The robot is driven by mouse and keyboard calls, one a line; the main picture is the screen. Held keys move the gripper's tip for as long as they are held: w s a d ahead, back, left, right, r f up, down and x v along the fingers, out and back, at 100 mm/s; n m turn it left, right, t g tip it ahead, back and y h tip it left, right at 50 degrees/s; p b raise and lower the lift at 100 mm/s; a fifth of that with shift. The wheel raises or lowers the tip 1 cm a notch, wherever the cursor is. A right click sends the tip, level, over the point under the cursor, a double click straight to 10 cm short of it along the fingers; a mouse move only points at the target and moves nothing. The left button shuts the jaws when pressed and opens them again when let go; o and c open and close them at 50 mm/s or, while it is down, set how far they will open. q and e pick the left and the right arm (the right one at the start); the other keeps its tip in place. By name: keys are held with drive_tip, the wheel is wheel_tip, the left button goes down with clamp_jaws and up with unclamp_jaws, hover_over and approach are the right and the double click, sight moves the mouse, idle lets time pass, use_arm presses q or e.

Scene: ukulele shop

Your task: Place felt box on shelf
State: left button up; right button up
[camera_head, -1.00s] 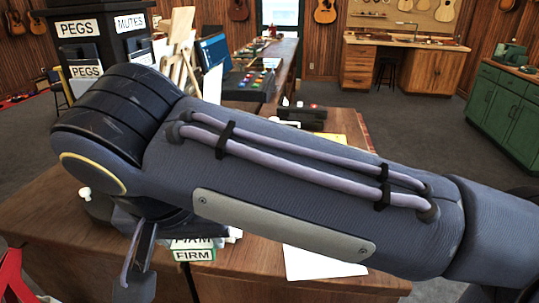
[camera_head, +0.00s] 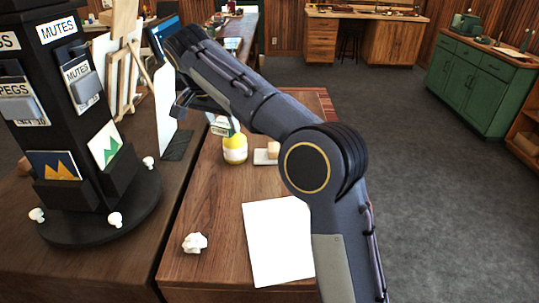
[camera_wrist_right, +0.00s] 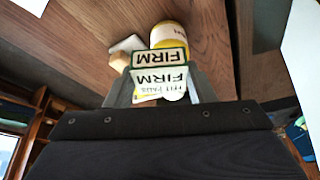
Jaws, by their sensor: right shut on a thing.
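My right gripper (camera_wrist_right: 160,90) is shut on the felt box (camera_wrist_right: 160,78), a white and green box with FIRM lettering. In the right wrist view it sits between the two fingers. In the head view the gripper (camera_head: 196,108) hangs over the far part of the wooden counter, and only a small part of the box (camera_head: 222,126) shows. A wooden shelf unit (camera_wrist_right: 30,120) is at the left of the right wrist view; I cannot tell if it is the task's shelf. My left gripper is not in view.
A white and yellow jar (camera_head: 235,150) stands close to the box. A white paper sheet (camera_head: 278,240) and a crumpled white lump (camera_head: 194,243) lie on the counter (camera_head: 215,200). A black display stand (camera_head: 75,130) stands left. Open floor (camera_head: 430,190) lies right.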

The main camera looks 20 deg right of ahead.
drive_tip(key=s+d+f, duration=0.2)
drive_tip(key=d, duration=0.1)
drive_tip(key=s+d+f+b, duration=0.1)
drive_tip(key=s+d+f, duration=0.2)
drive_tip(key=s+d+f+b, duration=0.1)
drive_tip(key=s+d+f, duration=0.1)
drive_tip(key=d+f, duration=0.1)
drive_tip(key=shift+s+d, duration=0.15)
drive_tip(key=shift+s, duration=0.05)
drive_tip(key=shift+s+d+f, duration=0.25)
drive_tip(key=shift+d+f, duration=0.15)
drive_tip(key=shift+f, duration=0.1)
drive_tip(key=f, duration=0.3)
drive_tip(key=shift+s+d, duration=0.15)
drive_tip(key=shift+s, duration=0.05)
drive_tip(key=shift+f, duration=0.3)
drive_tip(key=shift+f, duration=0.2)
drive_tip(key=o, duration=0.9)
